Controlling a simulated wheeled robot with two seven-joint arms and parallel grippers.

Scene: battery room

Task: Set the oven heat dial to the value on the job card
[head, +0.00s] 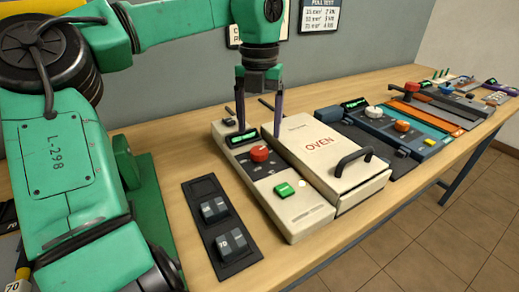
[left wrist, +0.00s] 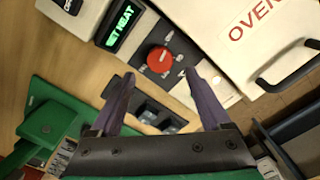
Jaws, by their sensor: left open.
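The oven (head: 318,150) is a cream box with a black lid handle and a control panel on its left side. Its red heat dial (head: 259,154) sits on a dark plate below a small lit green display (head: 243,136). In the left wrist view the dial (left wrist: 160,59) is beyond my fingertips, and the display (left wrist: 120,30) reads "SET HEAT". My left gripper (head: 259,127) is open and empty, pointing down above the panel, apart from the dial. I cannot make out a job card. My right gripper is not in view.
A green button (head: 284,189) sits below the dial. A dark tray (head: 193,195) with blocks, one marked 70, lies left of the oven. A blue device (head: 380,132) with a white and an orange knob stands to the right. Wall posters (head: 319,16) hang behind.

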